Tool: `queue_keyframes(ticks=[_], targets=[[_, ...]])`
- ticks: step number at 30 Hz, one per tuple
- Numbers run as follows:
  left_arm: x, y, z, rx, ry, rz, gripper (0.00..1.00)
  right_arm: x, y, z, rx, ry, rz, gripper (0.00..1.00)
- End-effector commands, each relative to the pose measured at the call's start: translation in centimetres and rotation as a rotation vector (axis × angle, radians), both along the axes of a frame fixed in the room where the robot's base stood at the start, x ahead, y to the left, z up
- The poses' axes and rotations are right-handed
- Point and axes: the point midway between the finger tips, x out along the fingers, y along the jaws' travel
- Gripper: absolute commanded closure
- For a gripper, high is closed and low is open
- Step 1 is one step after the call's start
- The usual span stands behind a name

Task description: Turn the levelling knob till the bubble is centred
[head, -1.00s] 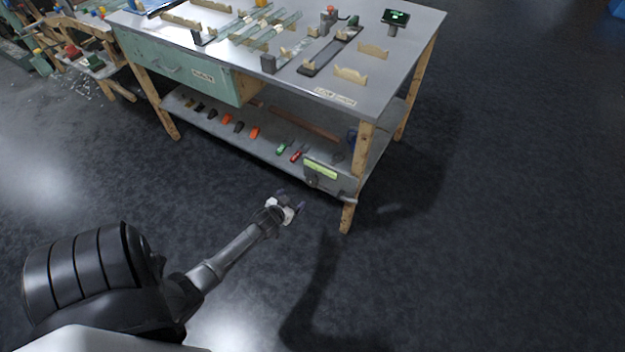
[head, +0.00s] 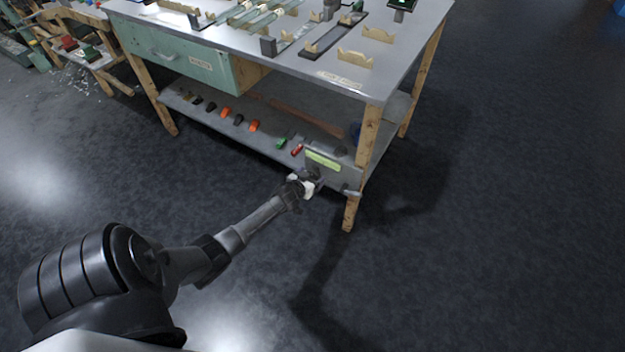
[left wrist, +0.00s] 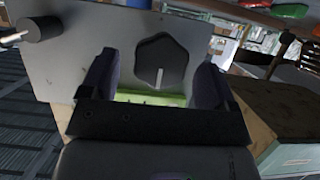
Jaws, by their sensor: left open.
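A dark lobed knob (left wrist: 160,58) with a white pointer line sits on the face of a grey box (left wrist: 75,65) in the left wrist view. My left gripper (left wrist: 155,64) is open, its two dark fingers on either side of the knob's outline with gaps. I cannot tell whether the fingertips reach the knob's depth. In the head view the gripper (head: 315,183) is in front of the grey box (head: 344,176) on the bench's lower shelf. A yellow-green strip (head: 323,160) lies along the box's top; no bubble can be made out. My right gripper is not in view.
A dark cylinder (left wrist: 42,28) sticks out of the box face beside the knob. A wooden bench leg (head: 351,208) stands just right of the box. The floor in front is clear.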

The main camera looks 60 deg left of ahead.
Motion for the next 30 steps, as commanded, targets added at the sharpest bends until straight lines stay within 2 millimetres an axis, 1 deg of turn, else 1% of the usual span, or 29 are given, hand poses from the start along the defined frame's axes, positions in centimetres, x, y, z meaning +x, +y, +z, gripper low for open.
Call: queue_keyframes(ticks=[1, 6, 17, 30], targets=[[0.4, 0.25, -0.4, 0.001, 0.0, 0.0, 0.18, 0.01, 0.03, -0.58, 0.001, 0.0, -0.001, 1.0], [1.12, 0.66, -0.57, 0.0, 0.0, 0.001, 0.18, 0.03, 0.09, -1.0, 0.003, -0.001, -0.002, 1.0], [1.29, 0.73, -0.56, 0.0, 0.0, 0.001, 0.18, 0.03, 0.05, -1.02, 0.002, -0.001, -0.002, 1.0], [1.27, 0.73, -0.56, 0.0, 0.0, 0.001, 0.6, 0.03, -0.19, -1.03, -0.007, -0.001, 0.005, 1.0]])
